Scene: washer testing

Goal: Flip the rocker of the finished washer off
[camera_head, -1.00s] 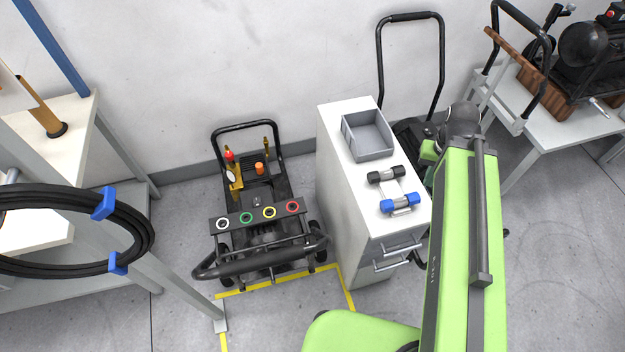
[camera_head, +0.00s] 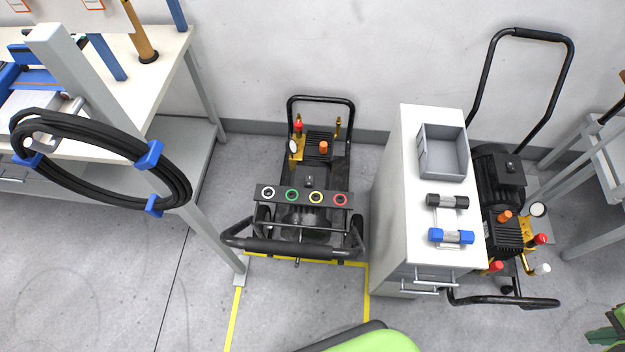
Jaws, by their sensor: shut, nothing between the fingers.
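One black pressure washer (camera_head: 312,215) stands left of the white cabinet, at the yellow floor lines. It has a brass pump, a gauge, and a panel of white, green, yellow and red rings. A small switch-like part (camera_head: 309,182) sits behind the panel; its position is too small to read. A second washer (camera_head: 497,180) stands right of the cabinet, with a black box (camera_head: 510,167) on its motor. I cannot tell which washer is finished. The end of my gripper (camera_head: 601,335) shows at the bottom right corner, partly cut off, shut and empty, apart from both washers.
A black hose coil (camera_head: 95,190) hangs on a left bench post.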

